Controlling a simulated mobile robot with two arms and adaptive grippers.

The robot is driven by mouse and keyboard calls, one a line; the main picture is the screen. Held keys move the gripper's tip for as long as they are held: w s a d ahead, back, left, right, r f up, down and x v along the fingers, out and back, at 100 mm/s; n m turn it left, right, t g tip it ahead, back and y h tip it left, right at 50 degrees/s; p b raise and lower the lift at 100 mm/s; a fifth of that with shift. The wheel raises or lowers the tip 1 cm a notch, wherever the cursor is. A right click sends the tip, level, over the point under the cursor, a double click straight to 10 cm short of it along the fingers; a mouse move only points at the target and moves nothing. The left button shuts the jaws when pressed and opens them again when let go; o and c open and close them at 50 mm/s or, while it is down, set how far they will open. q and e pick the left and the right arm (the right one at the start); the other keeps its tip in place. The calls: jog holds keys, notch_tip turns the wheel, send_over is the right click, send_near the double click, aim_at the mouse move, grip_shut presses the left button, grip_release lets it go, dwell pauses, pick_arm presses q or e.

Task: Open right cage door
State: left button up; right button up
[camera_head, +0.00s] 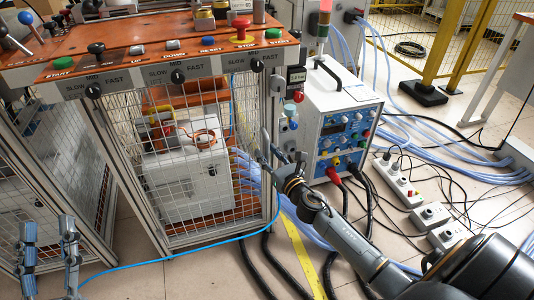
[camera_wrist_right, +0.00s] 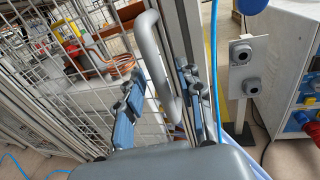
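The right cage door (camera_head: 188,215) is a wire-mesh panel in a grey frame, and it looks closed. Its curved grey handle (camera_wrist_right: 150,50) shows in the right wrist view, standing off the door's frame. My right gripper (camera_head: 275,148) is at the door's right edge in the head view. In the right wrist view my right gripper (camera_wrist_right: 163,95) is open, with one finger on each side of the handle; contact is not clear. My left gripper (camera_head: 50,258) is open and empty at the lower left, in front of the left cage.
An orange control panel (camera_head: 130,62) with buttons and knobs tops the cage. A white power unit (camera_head: 335,110) with cables stands right of it. A blue hose (camera_head: 190,252) crosses the floor before the door. Power strips (camera_head: 397,180) lie at right.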

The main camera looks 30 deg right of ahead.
jog(key=shift+w, duration=0.4)
jog(key=shift+c, duration=0.4)
grip_shut()
